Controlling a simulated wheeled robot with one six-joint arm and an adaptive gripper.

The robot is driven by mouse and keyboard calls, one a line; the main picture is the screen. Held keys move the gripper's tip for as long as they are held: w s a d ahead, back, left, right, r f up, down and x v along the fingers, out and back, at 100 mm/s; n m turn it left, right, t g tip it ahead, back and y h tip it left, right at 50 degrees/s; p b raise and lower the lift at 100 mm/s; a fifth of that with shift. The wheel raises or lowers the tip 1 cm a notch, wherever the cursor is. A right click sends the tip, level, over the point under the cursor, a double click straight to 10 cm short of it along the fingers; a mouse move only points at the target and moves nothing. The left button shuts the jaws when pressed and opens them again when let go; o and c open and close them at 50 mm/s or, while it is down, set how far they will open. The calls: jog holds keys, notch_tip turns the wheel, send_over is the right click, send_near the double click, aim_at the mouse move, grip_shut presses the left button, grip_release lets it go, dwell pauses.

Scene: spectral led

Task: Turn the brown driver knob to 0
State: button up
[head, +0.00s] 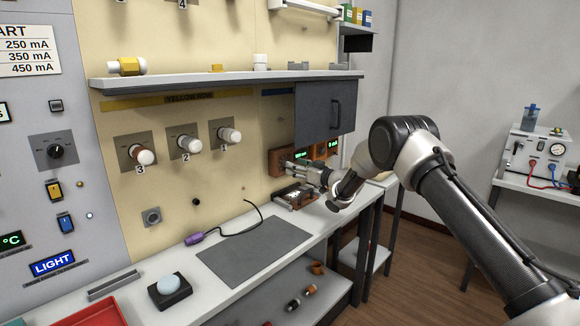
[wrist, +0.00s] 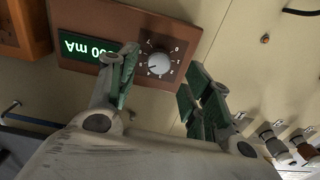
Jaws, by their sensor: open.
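The brown driver (wrist: 98,20) fills the top of the wrist view, with a lit green display (wrist: 88,47) showing a mA reading that I cannot read in full. Its pale round knob (wrist: 158,63) sits on a dark dial plate with small scale marks; I cannot tell surely where its pointer stands. My gripper (wrist: 163,62) is open, one finger on each side of the knob, with visible gaps to it. In the head view the driver (head: 274,162) is on the back wall, and my gripper (head: 287,164) is in front of it, hiding its knob.
A dark cabinet door (head: 326,110) hangs just above. The grey mat (head: 255,248) is clear.

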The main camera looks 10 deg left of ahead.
jog(key=x, duration=0.4)
jog(key=shift+d, duration=0.1)
jog(key=c, duration=1)
